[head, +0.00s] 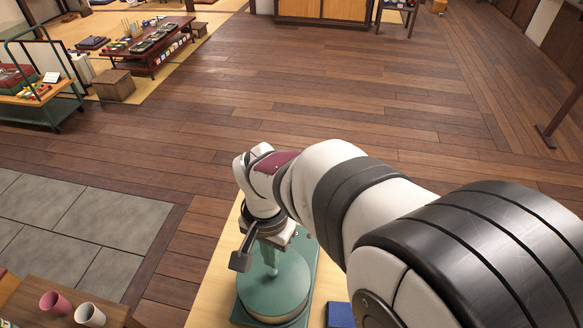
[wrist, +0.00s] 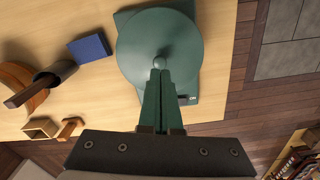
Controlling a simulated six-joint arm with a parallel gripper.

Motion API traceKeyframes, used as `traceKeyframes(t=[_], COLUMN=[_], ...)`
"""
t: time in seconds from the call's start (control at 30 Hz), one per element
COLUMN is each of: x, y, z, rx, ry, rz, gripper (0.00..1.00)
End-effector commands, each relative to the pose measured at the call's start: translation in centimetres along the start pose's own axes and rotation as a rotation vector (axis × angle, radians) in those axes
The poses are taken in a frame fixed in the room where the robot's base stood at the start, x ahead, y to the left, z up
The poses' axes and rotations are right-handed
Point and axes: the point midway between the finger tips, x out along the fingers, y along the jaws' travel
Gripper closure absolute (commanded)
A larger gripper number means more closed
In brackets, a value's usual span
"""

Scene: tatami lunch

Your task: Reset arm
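My gripper (wrist: 160,76) points down over a round green disc (wrist: 190,50) on a green base. Its two green fingers lie side by side with only a thin line between them, so they look shut. A small round knob (wrist: 160,62) on the disc shows just past the fingertips; I cannot tell whether the tips touch it. In the head view my gripper (head: 270,262) hangs above the same disc (head: 275,292), at the bottom middle, and my arm covers much of the right side.
On the pale tabletop (wrist: 105,95) are a blue block (wrist: 89,48), a dark cylinder (wrist: 55,72), a curved wooden piece (wrist: 14,80) and a small wooden box (wrist: 41,128). Two cups (head: 55,303) stand on a table at lower left. The wooden floor beyond is clear.

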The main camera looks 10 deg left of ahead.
Motion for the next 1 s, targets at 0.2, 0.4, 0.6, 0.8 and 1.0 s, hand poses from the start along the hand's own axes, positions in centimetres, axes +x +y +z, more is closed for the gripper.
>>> traceKeyframes(t=[0.2,0.4,0.6,0.8,1.0], x=[-1.9,-3.3,-3.6,-4.5,-7.0], y=[0.0,0.0,0.0,2.4,15.7], z=[0.0,0.0,0.0,-0.1,4.5], rx=[0.000,-0.001,-0.001,0.026,0.168], ry=[0.001,0.001,0.001,-0.007,-0.060], rz=[-0.001,0.000,0.000,-0.008,-0.082], gripper=[1.00,1.00,1.00,1.00,1.00])
